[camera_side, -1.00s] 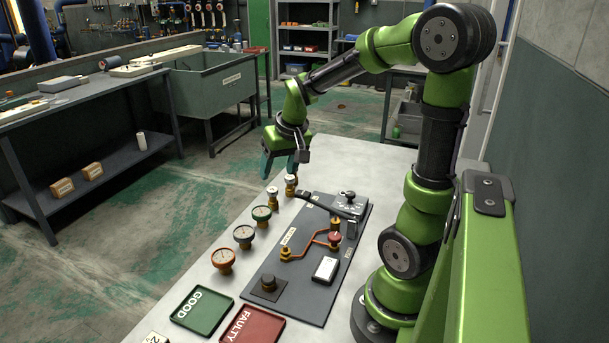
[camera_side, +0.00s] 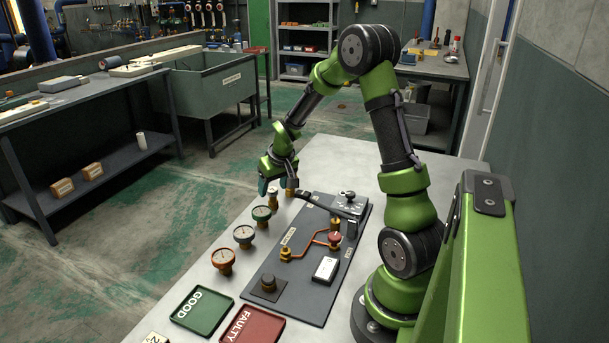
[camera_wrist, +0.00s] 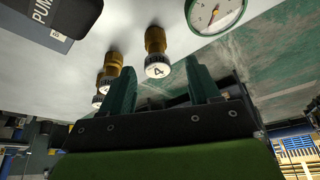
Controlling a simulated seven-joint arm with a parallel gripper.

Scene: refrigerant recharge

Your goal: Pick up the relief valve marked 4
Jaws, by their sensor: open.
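The relief valve marked 4 (camera_wrist: 156,42) has a brass body and a white cap with a black "4". In the wrist view it stands upright on the light bench, beyond and between the fingertips. My gripper (camera_wrist: 160,80) is open, its two teal fingers apart with nothing gripped. In the side view my gripper (camera_side: 276,184) is low over the far end of the bench, close to the small valves. One valve (camera_side: 272,198) shows just below the fingers there; its mark is too small to read.
More brass valves (camera_wrist: 112,63) stand close left of the marked one in the wrist view. A green-rimmed gauge (camera_wrist: 217,12) is near on the right. The dark panel (camera_side: 300,290) with copper pipework, the green GOOD tray (camera_side: 203,310) and red FAULTY tray (camera_side: 252,327) lie nearer the side camera.

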